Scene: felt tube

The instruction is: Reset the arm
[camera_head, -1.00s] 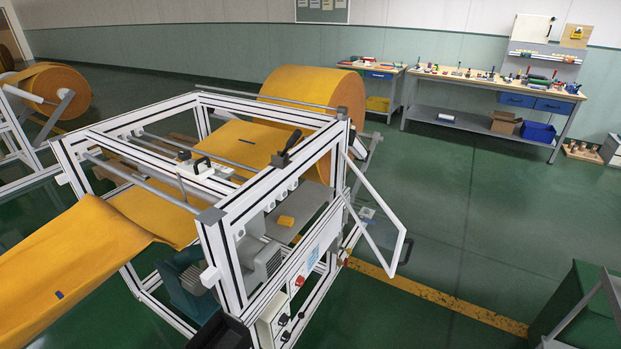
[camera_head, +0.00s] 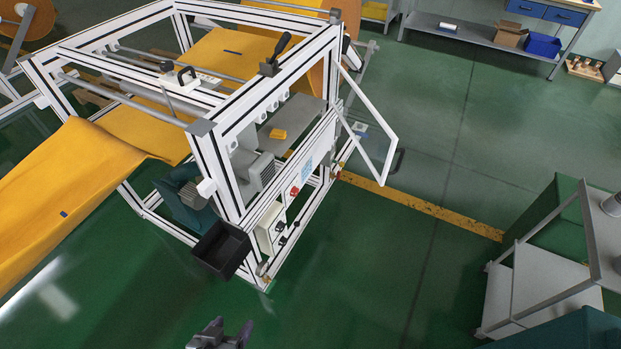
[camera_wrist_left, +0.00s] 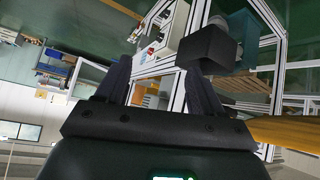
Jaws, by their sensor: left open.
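My left gripper (camera_head: 222,335) shows at the bottom edge of the head view, low in front of the machine. In the left wrist view its two dark fingers (camera_wrist_left: 160,85) stand apart with nothing between them. The white-framed felt machine (camera_head: 213,155) stands ahead, with orange felt (camera_head: 75,190) running out to the left. A black bin (camera_head: 221,249) hangs at its near corner and also shows in the left wrist view (camera_wrist_left: 208,50). My right gripper is not in view.
A white-framed door (camera_head: 372,135) stands open on the machine's right side. A grey cart (camera_head: 540,280) stands at the lower right. A workbench (camera_head: 480,35) is at the back. The green floor (camera_head: 380,260) between machine and cart is clear.

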